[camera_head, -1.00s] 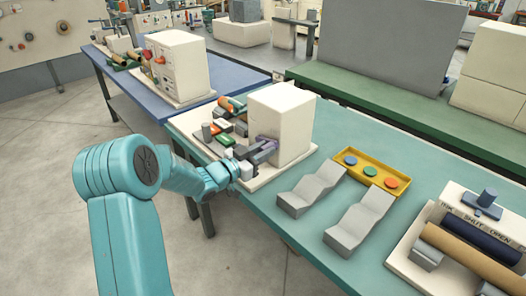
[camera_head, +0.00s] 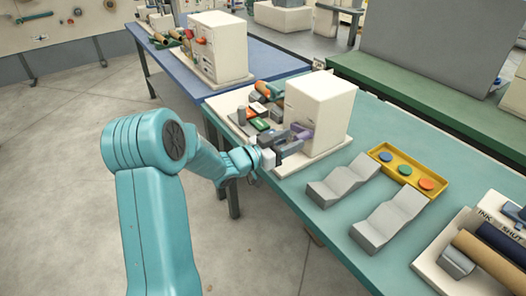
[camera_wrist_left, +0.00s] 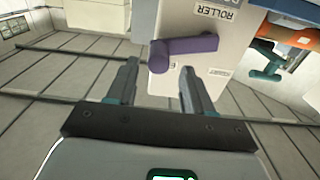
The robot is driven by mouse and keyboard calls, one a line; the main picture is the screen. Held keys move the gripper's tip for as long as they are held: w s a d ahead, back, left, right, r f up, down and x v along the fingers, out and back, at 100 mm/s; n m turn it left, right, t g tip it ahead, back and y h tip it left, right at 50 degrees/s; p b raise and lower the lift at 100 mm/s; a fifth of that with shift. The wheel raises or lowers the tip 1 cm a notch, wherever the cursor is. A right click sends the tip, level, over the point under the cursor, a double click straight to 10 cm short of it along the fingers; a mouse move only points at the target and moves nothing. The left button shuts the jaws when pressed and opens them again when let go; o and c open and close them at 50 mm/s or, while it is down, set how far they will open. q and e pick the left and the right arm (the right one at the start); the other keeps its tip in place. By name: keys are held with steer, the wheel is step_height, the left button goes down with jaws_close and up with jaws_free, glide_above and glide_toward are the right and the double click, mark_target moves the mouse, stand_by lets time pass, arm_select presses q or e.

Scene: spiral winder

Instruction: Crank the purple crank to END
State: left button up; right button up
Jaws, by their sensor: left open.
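The purple crank (camera_head: 303,132) sits on the face of a white box-shaped machine (camera_head: 318,104) on the teal table. In the left wrist view the crank (camera_wrist_left: 185,47) is a purple bar with a rounded knob at its left end, below an upside-down ROLLER label (camera_wrist_left: 215,14). My left gripper (camera_head: 294,143) is beside the crank in the head view. In the wrist view my left gripper (camera_wrist_left: 158,82) is open, with the knob just beyond and between its fingertips. Nothing is between the fingers. An END mark cannot be read. My right gripper is not in view.
Colored parts and rollers (camera_head: 262,110) lie on the machine's base at left. Grey angled blocks (camera_head: 343,180) and a yellow tray with colored buttons (camera_head: 405,168) stand to the right. Another roller device (camera_head: 480,255) is at the right edge. Open floor lies at left.

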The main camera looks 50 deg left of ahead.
arm_select(q)
steer(key=s, duration=1.3)
steer(key=shift+a+b, duration=0.35)
steer(key=shift+a, duration=0.1)
steer(key=shift+s, duration=0.1)
